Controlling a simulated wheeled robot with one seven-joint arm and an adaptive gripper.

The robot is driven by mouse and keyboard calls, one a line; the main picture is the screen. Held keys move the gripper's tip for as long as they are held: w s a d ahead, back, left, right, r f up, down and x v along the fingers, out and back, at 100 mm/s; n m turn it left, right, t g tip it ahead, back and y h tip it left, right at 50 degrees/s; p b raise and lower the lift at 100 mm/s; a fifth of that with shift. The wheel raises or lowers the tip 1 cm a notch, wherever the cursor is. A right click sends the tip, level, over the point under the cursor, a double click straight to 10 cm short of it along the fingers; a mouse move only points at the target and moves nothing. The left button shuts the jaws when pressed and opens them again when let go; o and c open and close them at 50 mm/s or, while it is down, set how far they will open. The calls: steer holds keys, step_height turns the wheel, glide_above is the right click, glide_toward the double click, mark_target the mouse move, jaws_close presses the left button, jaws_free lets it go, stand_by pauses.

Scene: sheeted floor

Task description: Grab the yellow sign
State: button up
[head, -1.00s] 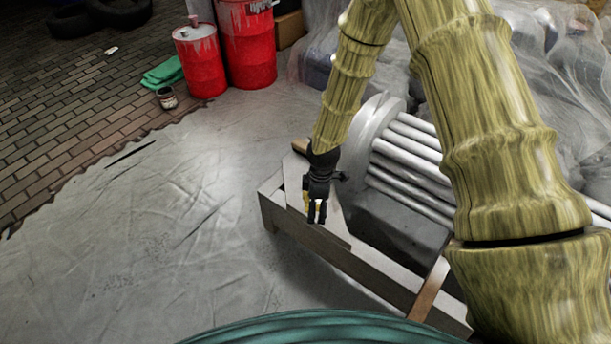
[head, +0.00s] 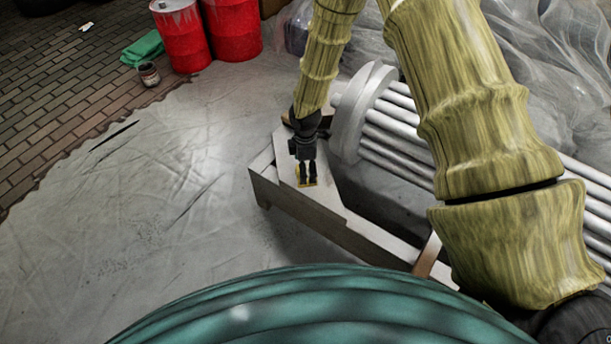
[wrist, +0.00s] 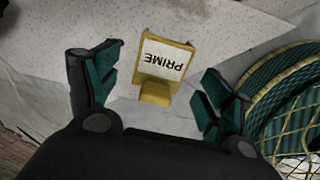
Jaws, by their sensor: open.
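The yellow sign (wrist: 164,66) shows in the wrist view, with a white face reading "PRIME" upside down and a yellow block at its near edge. It sits between the two open fingers of my gripper (wrist: 160,88), with space on both sides and no contact visible. In the head view, my gripper (head: 307,180) points down over the pale board on the wooden frame. Only a little yellow of the sign (head: 300,182) shows there, mostly hidden by the fingers.
The wooden frame (head: 350,237) carries a large machine with pale pipes (head: 395,135) right of my gripper. Red drums (head: 233,28), a small can (head: 149,74) and a green cloth (head: 142,48) stand farther back. The sheeted floor (head: 150,200) at left is mostly clear.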

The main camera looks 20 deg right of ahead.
step_height(320, 180, down, 4)
steer(key=shift+f+b, duration=0.1)
steer(key=shift+b, duration=0.45)
steer(key=c, duration=1.2)
